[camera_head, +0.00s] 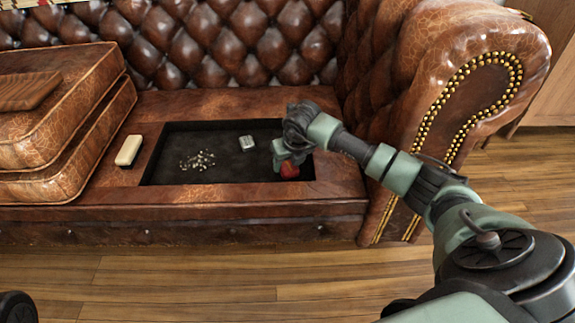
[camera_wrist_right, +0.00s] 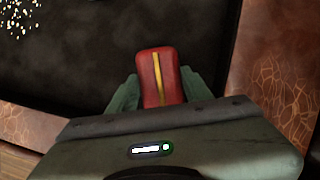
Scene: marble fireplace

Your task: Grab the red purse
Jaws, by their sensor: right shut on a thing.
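The red purse (camera_head: 289,170) is at the right end of the dark sunken tray (camera_head: 225,170) in the sofa seat. In the right wrist view the purse (camera_wrist_right: 160,75) is red with a yellow stripe along its middle. My right gripper (camera_head: 284,160) reaches down to it from above. In the right wrist view the green fingers of the right gripper (camera_wrist_right: 162,92) are on either side of the purse and shut on it. I cannot tell whether the purse is lifted off the tray. My left gripper is not in view.
A small pale box (camera_head: 247,143) and a scatter of small bright bits (camera_head: 198,161) lie in the tray. A cream block (camera_head: 129,150) is left of the tray. Stacked leather cushions (camera_head: 60,130) fill the left; the sofa arm (camera_head: 450,80) rises right.

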